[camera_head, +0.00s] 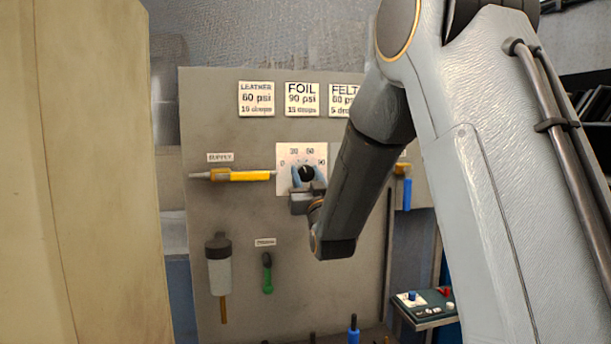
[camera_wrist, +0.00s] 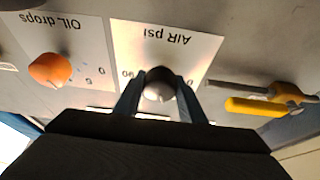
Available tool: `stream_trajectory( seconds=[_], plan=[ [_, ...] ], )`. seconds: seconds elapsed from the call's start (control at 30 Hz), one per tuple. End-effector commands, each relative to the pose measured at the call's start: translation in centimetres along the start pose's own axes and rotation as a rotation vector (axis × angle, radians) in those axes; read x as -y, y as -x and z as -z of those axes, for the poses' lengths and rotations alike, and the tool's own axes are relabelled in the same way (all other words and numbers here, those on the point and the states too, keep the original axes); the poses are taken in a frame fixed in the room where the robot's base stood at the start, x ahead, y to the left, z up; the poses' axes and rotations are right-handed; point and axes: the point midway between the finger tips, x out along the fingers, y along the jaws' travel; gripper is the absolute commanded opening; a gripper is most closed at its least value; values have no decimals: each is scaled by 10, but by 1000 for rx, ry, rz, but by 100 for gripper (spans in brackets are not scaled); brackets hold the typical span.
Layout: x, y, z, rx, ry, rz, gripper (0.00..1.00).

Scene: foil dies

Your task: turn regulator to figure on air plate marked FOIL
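The FOIL plate (camera_head: 302,98) on the grey panel reads 90 psi and 15 drops. Below it is the white air dial plate (camera_head: 287,153), with 0, 30, 60 and 90 around a dark regulator knob (camera_head: 307,173). In the wrist view the "AIR psi" plate (camera_wrist: 196,42) is upside down, and the knob (camera_wrist: 160,82) sits between my two blue fingers. My gripper (camera_head: 309,177) is at the knob, its fingers against both sides, seemingly shut on it. I cannot tell which figure the knob points to.
LEATHER (camera_head: 256,98) and FELT (camera_head: 344,98) plates flank FOIL. A yellow-handled supply valve (camera_head: 240,176) is left of the dial. An orange oil knob (camera_wrist: 50,70) is beside it. A tan upright surface (camera_head: 85,180) fills the left; a small control box (camera_head: 425,305) is lower right.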

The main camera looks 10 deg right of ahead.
Motion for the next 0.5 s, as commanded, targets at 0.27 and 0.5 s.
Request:
stream_trajectory(
  seconds=[0.27,0.5],
  plan=[
    [0,0,0,0,-11,-4,15],
    [1,0,-2,-1,-93,-37,15]
  ],
)
